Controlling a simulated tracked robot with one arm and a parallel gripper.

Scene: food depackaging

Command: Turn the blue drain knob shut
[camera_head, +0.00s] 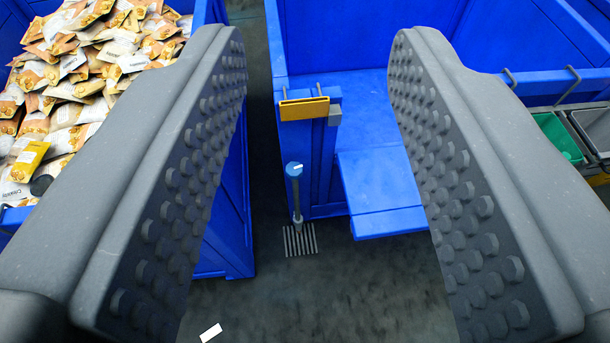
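The blue drain knob (294,169) is a small round cap with a white mark across its top. It sits on a thin grey upright stem above a slotted floor drain (300,240). My gripper (318,50) is open wide, with its two grey studded fingers at the left and right of the picture. The knob shows in the gap between the fingers, left of centre, farther off and lower than the fingertips. Nothing is between the fingers, and they are apart from the knob.
A blue bin (230,215) full of snack packets stands at left. An empty blue bin (375,95) with a lowered flap (380,190) stands right of the knob. A yellow bracket (304,108) is on its corner. Dark floor (330,300) is mostly clear in front, with a white scrap.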

